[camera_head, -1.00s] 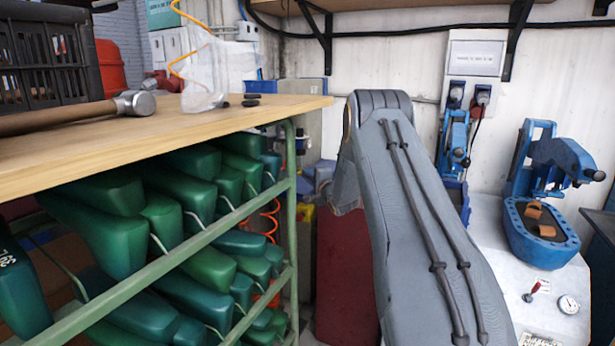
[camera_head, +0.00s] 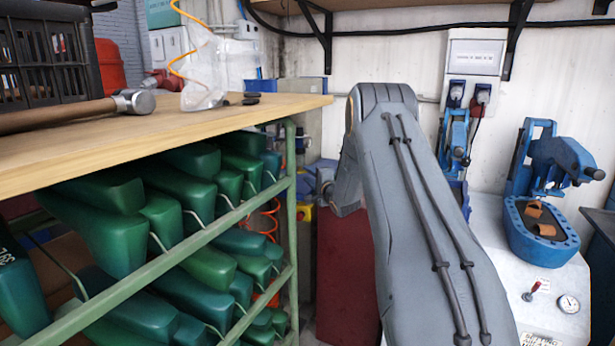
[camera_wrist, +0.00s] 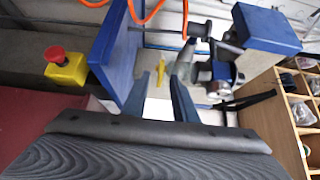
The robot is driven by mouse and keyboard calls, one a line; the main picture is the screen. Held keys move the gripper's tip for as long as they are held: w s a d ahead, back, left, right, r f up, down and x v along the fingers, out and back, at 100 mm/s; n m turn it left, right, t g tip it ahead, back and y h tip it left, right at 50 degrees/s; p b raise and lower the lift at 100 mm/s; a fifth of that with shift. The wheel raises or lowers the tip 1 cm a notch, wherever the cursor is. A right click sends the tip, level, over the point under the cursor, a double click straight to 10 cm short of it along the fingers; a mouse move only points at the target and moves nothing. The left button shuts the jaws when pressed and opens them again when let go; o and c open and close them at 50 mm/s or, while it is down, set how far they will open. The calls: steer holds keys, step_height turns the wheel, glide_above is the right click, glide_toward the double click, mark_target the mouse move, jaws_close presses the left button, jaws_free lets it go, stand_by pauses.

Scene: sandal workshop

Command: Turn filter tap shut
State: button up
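My gripper (camera_wrist: 160,98) shows in the wrist view with its two dark blue fingers apart and nothing visible between them. Beyond the fingertips are a small yellow piece (camera_wrist: 160,73) and a grey tapered part (camera_wrist: 183,58). Dark round metal fittings (camera_wrist: 216,75) sit to their right, below a blue box (camera_wrist: 265,28). I cannot tell for sure which of these is the filter tap or how it is turned.
A blue plate (camera_wrist: 116,48) stands close to the left finger, with a red button on a yellow box (camera_wrist: 66,66) further left. Wooden shelving (camera_wrist: 285,112) is at the right. In the head view a workbench (camera_head: 230,112) stands left of my arm and a blue machine (camera_head: 545,190) right.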

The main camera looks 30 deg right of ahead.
steer(key=s, duration=0.6)
steer(key=shift+s+b, duration=0.25)
steer(key=shift+b, duration=0.1)
steer(key=shift+a+f, duration=0.1)
